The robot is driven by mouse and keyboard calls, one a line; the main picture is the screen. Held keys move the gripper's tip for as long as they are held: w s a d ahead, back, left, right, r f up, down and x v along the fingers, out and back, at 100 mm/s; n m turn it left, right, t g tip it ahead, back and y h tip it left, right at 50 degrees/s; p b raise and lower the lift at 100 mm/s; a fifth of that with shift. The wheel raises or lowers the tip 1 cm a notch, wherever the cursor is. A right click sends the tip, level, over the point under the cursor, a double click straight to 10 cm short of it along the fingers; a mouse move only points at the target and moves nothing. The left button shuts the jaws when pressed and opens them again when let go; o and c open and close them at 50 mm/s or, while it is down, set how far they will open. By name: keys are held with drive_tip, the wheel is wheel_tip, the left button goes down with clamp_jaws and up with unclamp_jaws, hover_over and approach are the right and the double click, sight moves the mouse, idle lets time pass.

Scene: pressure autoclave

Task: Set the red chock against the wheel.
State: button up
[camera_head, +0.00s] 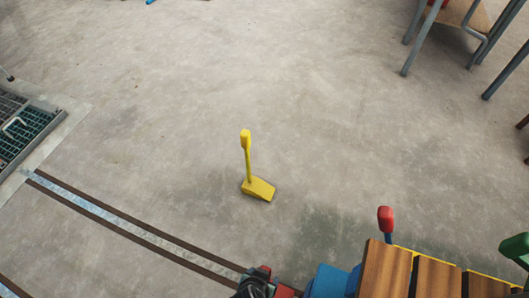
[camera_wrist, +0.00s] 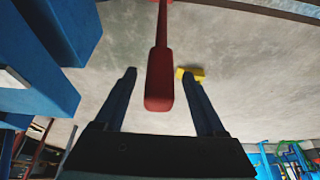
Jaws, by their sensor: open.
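In the wrist view a red chock (camera_wrist: 159,88) shows as a thick red grip on a thin stem that runs up to a red part at the top edge. My gripper (camera_wrist: 157,73) is open. The grip lies between its two dark blue fingers in the picture, with a gap on each side; I cannot tell its depth. In the head view small red parts (camera_head: 285,291) show at the bottom edge beside dark parts; I cannot tell whether they are the chock. I cannot make out the wheel in either view.
A yellow chock (camera_head: 258,188) with an upright handle stands on open floor. A cart with wooden slats (camera_head: 384,270) is at bottom right, with a red-topped post (camera_head: 385,218) and a green handle (camera_head: 515,248). A floor rail (camera_head: 130,222) and a grate (camera_head: 28,132) are left.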

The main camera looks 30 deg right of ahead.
drive_tip(key=p+v, duration=0.2)
drive_tip(key=v, duration=0.7)
drive_tip(key=shift+p, duration=0.4)
drive_tip(key=w+r+n+t, duration=0.3)
drive_tip(key=w+r+t, duration=0.5)
drive_tip(key=w+r, duration=1.55)
drive_tip(key=w+a+r+n+t, duration=0.1)
drive_tip(key=w+r+t, duration=0.1)
drive_tip(key=r, duration=0.6)
drive_tip(key=w+r+n+t, duration=0.1)
drive_tip(key=w+r+t, duration=0.15)
drive_tip(key=r, duration=0.55)
drive_tip(key=s+a+r+n+t+y, duration=0.1)
drive_tip(key=s+a+r+t, duration=0.15)
drive_tip(key=r, duration=1.05)
drive_tip(key=s+a+r+n+t+y, duration=0.15)
drive_tip(key=r+t, duration=0.25)
drive_tip(key=r, duration=0.8)
drive_tip(key=s+r+n+t, duration=0.1)
drive_tip(key=s+r+t, duration=0.1)
drive_tip(key=s+r, duration=0.3)
drive_tip(key=s+r+n+t, duration=0.2)
drive_tip(key=s+r, duration=0.3)
drive_tip(key=r, duration=0.5)
drive_tip(key=shift+a+t+y, duration=0.45)
drive_tip(key=shift+a+t, duration=0.05)
drive_tip(key=shift+t, duration=0.3)
